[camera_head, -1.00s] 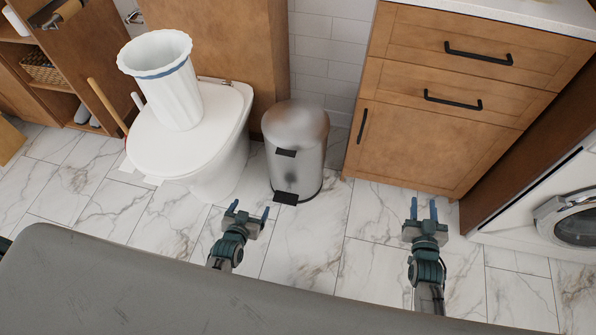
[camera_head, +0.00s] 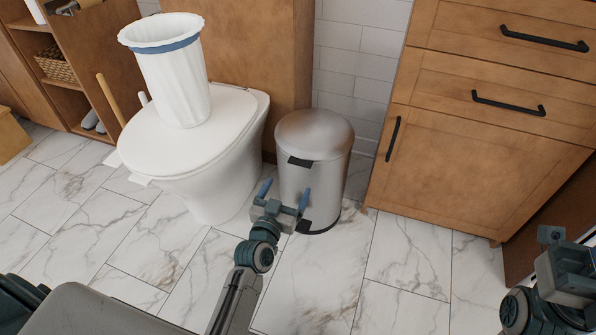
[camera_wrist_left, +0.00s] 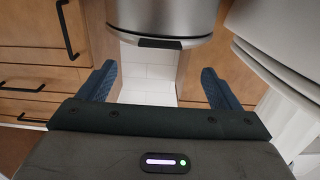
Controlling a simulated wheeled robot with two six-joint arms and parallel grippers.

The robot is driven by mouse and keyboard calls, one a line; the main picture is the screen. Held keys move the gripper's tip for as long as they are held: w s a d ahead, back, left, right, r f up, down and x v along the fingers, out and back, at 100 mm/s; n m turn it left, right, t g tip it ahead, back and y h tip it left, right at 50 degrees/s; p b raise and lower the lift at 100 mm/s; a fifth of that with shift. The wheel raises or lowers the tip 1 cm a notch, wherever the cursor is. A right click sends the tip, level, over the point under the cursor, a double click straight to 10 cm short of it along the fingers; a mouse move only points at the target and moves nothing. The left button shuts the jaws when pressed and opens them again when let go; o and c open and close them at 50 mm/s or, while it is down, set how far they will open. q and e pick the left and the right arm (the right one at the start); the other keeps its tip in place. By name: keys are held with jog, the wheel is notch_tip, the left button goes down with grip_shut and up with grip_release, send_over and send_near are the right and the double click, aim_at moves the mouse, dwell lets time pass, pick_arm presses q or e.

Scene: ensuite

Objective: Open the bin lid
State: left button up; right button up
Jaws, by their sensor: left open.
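The bin (camera_head: 315,185) is a brushed-metal cylinder on the tiled floor between the toilet and the cabinet. Its domed lid (camera_head: 314,133) is down. A black tab (camera_head: 300,162) sits at the lid's front edge, and a black pedal at the base is partly hidden by my gripper. My left gripper (camera_head: 285,193) is open and empty in front of the bin's lower body. In the left wrist view the bin (camera_wrist_left: 165,18) is at the top, with a dark strip on its edge, beyond the fingers (camera_wrist_left: 160,85). My right gripper (camera_head: 565,265) is at the right edge, its fingers unclear.
The white toilet (camera_head: 190,150) stands left of the bin, with a fluted white container (camera_head: 172,75) on its lid. A wooden cabinet (camera_head: 470,150) with black handles stands right of the bin. Marble floor (camera_head: 330,275) in front of the bin is clear.

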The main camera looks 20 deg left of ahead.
aim_at(298, 165)
pick_arm(q)
jog(key=w, duration=0.9)
jog(key=shift+w+p, duration=0.2)
jog(key=shift+p, duration=0.1)
jog(key=shift+d, duration=0.1)
jog(key=shift+c, duration=0.3)
jog(key=c, duration=1.3)
jog(key=shift+c, duration=0.2)
jog(key=shift+r, duration=0.1)
